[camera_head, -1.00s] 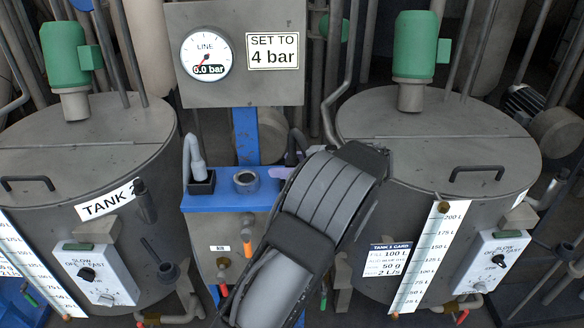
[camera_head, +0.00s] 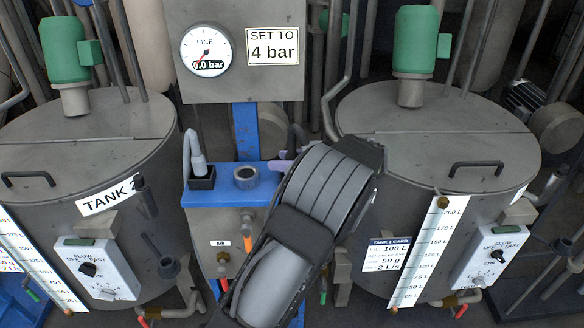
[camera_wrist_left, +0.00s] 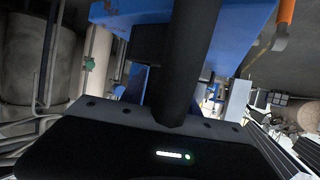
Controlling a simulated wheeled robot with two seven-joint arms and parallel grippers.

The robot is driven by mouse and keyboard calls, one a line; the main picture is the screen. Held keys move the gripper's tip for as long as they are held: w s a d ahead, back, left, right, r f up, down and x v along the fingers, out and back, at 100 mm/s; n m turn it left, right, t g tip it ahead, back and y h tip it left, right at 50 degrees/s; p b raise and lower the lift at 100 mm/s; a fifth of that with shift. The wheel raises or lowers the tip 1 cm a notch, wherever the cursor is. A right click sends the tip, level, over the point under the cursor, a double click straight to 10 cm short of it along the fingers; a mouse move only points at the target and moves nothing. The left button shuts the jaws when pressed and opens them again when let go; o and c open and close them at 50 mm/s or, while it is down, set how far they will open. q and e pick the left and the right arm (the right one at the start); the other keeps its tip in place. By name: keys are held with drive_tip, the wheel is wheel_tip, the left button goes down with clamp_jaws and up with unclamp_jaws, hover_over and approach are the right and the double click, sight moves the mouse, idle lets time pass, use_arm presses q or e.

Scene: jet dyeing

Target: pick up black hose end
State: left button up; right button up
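The black hose end (camera_head: 296,138) shows at the right of the blue-topped stand as a dark curved piece, mostly hidden behind my left arm. My left gripper (camera_head: 281,165) is beside it; only a pale lilac tip shows past the wrist. In the left wrist view a thick black cylinder (camera_wrist_left: 190,65), apparently the hose end, stands upright close in front of the gripper body. The fingers are hidden there, so I cannot tell whether they are closed on it. My right gripper is out of view.
A grey hose end (camera_head: 198,160) stands in a black cup (camera_head: 201,181) on the blue stand top (camera_head: 222,199), left of an open grey socket (camera_head: 246,178). The gauge panel (camera_head: 241,88) rises behind. Tanks (camera_head: 70,165) (camera_head: 430,145) flank the stand on both sides.

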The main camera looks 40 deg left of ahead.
use_arm(q)
clamp_jaws()
drive_tip(key=shift+r, duration=0.15)
idle(0.5)
drive_tip(key=shift+r, duration=0.5)
wheel_tip(320, 180, up, 6)
drive_tip(key=b, duration=0.2)
drive_tip(key=w+d+p, duration=0.1)
drive_tip(key=d+p, duration=0.1)
drive_tip(key=d, duration=1.6)
drive_tip(key=shift+f, duration=0.15)
